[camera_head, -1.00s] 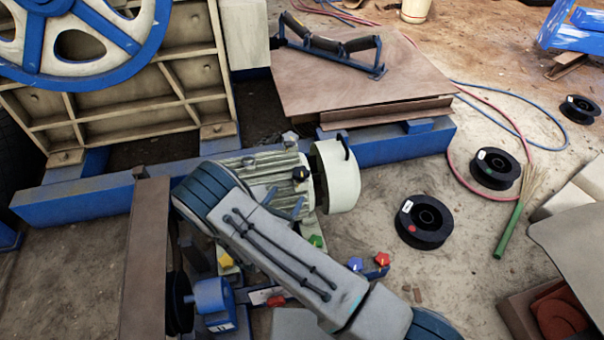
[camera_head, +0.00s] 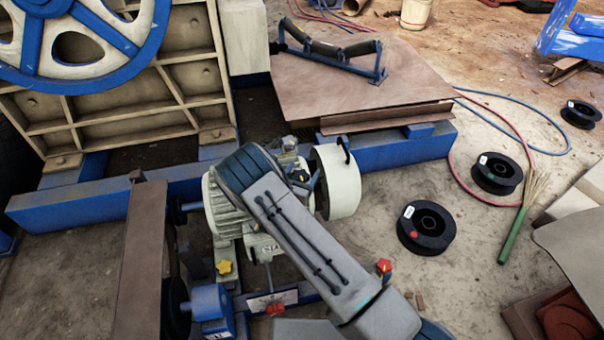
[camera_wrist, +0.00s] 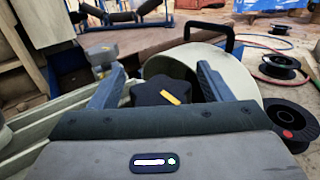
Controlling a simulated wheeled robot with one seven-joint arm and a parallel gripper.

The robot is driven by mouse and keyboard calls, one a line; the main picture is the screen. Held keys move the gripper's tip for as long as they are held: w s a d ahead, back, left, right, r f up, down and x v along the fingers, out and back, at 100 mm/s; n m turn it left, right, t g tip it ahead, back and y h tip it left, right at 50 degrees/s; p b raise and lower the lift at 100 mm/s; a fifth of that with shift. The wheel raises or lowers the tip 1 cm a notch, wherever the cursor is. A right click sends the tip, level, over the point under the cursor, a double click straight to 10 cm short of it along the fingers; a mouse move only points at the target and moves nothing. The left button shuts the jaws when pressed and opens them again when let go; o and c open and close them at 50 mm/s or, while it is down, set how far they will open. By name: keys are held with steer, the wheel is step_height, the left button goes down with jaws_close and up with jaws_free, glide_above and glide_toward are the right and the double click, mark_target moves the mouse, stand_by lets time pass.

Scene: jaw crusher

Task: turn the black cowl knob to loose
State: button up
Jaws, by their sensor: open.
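The black cowl knob (camera_wrist: 156,95) has a lobed rim and a yellow pointer mark, which points to the lower right in the wrist view. It also shows in the head view (camera_head: 299,175), beside the motor's cream cowl (camera_head: 340,181). The cowl also shows in the wrist view (camera_wrist: 240,78), behind the knob. My gripper (camera_wrist: 160,74) is open, with one finger to the left of the knob and one to the right. Gaps show between the knob and both fingers, so it is not held. My arm hides part of the motor in the head view.
A yellow knob (camera_head: 224,267) and red knobs (camera_head: 384,265) sit lower on the frame. A pale metal fitting (camera_wrist: 101,56) stands beyond my left finger. A black handle (camera_wrist: 228,36) rises from the cowl. Black spools (camera_head: 426,226) lie on the ground at right.

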steer(key=shift+c, duration=0.3)
steer(key=c, duration=0.9)
